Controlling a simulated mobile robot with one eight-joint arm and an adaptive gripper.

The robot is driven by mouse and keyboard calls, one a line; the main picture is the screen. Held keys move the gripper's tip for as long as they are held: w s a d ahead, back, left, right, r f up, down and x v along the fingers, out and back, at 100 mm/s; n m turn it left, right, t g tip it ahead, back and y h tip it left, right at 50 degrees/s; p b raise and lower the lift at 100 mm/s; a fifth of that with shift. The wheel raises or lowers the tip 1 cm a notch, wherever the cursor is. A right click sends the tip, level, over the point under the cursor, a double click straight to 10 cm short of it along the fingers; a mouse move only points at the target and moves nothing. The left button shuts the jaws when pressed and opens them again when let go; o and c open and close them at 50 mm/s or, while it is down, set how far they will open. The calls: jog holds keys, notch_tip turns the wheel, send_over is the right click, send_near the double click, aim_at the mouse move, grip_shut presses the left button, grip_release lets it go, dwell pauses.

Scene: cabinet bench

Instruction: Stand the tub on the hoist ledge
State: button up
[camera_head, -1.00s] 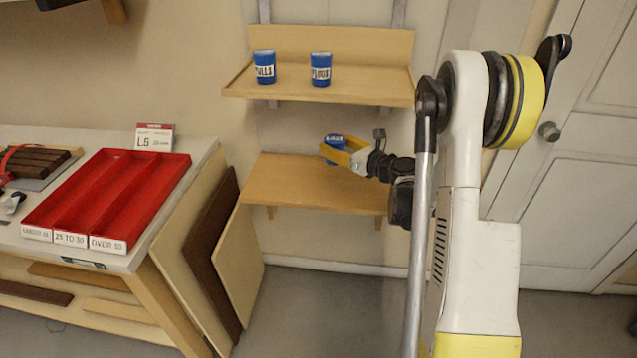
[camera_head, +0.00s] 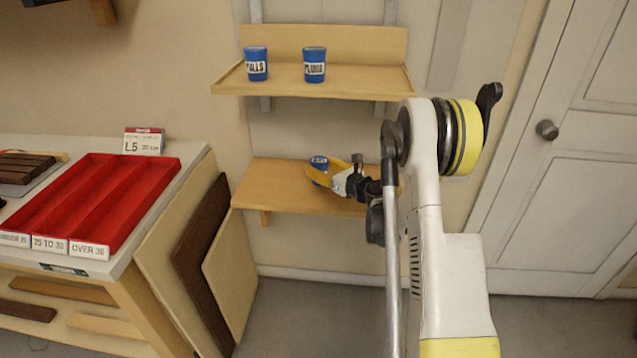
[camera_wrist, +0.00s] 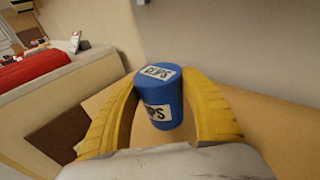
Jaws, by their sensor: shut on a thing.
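A blue tub with white labels (camera_wrist: 158,100) is between the yellow fingers of my gripper (camera_wrist: 165,110) in the wrist view. The label text is partly cut off by blur and angle. In the head view the tub (camera_head: 319,162) is upright or nearly so at the lower wooden ledge (camera_head: 265,190), mostly hidden by my gripper (camera_head: 318,174). I cannot tell whether its base touches the ledge. No marking shows which ledge is the hoist ledge. The upper wooden ledge (camera_head: 280,82) carries two similar blue tubs, a left one (camera_head: 256,64) and a right one (camera_head: 314,65).
A bench at left holds a red compartment tray (camera_head: 95,200) and a sign (camera_head: 143,141). Boards (camera_head: 205,260) lean against the bench's end. A pale door (camera_head: 560,200) is at right. The lower ledge is clear left of the tub.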

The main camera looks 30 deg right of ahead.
notch_tip(320, 180, down, 4)
jog(key=shift+w+a+f+b, duration=0.1)
jog(key=shift+f+b, duration=0.1)
jog(key=shift+b, duration=0.95)
jog(key=shift+r, duration=0.15)
jog(key=o, duration=1.3)
jog(key=shift+f, duration=0.2)
jog(key=shift+r, duration=0.1)
